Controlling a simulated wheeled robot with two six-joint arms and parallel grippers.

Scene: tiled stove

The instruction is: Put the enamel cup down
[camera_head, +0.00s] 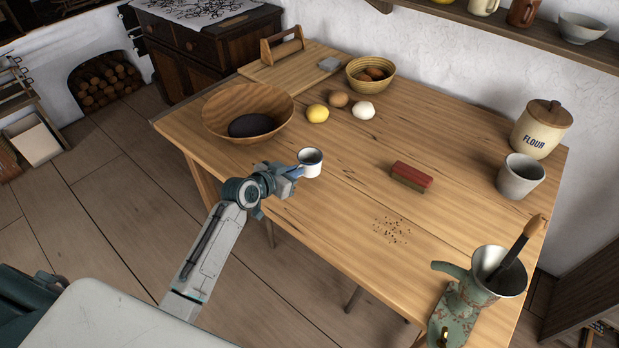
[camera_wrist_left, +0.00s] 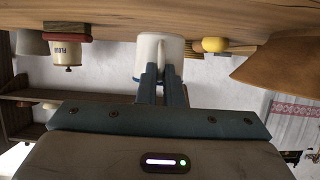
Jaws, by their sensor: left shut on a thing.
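The enamel cup (camera_head: 311,163) is white with a dark rim and is upright at the left front part of the wooden table (camera_head: 330,215). My left gripper (camera_head: 296,172) reaches it from the left and is shut on its handle side. In the left wrist view, which is upside down, the white cup (camera_wrist_left: 160,52) is just beyond the two closed fingers (camera_wrist_left: 162,84), and its base is at or very close to the table surface. I cannot tell whether it touches. My right gripper is not in view.
A wooden bowl (camera_head: 222,114) is behind left of the cup. A lemon (camera_head: 317,114), eggs (camera_head: 364,110) and a small basket (camera_head: 356,80) are behind it. A red brush (camera_head: 411,177) and crumbs (camera_head: 392,230) are right; a green grinder (camera_head: 456,305) is at the front right.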

